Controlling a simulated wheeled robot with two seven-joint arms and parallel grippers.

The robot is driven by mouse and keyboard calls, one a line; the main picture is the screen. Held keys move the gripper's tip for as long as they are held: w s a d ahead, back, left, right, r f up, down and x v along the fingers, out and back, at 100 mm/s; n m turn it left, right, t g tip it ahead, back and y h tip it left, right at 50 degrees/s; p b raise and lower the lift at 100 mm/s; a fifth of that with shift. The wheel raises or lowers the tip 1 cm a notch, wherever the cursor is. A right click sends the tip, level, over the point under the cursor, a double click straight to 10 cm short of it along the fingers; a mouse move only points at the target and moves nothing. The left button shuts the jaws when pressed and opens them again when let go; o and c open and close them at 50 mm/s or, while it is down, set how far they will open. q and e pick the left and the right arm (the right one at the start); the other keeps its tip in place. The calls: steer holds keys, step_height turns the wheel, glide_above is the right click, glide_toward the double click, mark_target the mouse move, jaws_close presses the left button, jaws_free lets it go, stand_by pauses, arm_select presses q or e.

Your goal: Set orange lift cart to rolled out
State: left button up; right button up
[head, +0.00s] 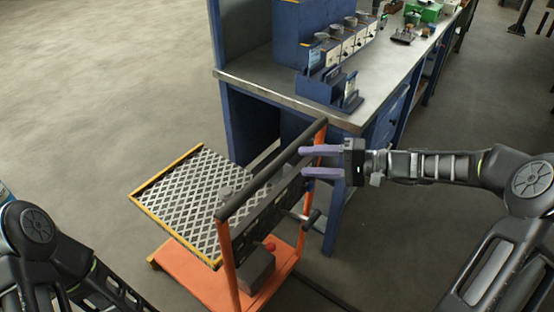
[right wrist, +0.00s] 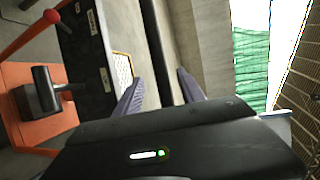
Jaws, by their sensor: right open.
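The orange lift cart (head: 203,275) stands left of the blue workbench, with a yellow-edged diamond-plate platform (head: 190,195) and a dark push bar (head: 272,168) on orange posts. The cart also shows in the right wrist view (right wrist: 45,120), with its red knob (right wrist: 52,16).
The blue workbench (head: 290,95) stands just behind the cart, its metal top edge close to my right gripper. Bins and small fixtures (head: 340,45) sit on it. The concrete floor (head: 100,100) left of the cart is clear.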

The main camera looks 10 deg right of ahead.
mark_target(287, 161)
steer(key=p+x, duration=0.1)
steer(key=x, duration=0.7)
steer(key=shift+f, duration=0.1)
jaws_close()
stand_by(0.5)
stand_by(0.9)
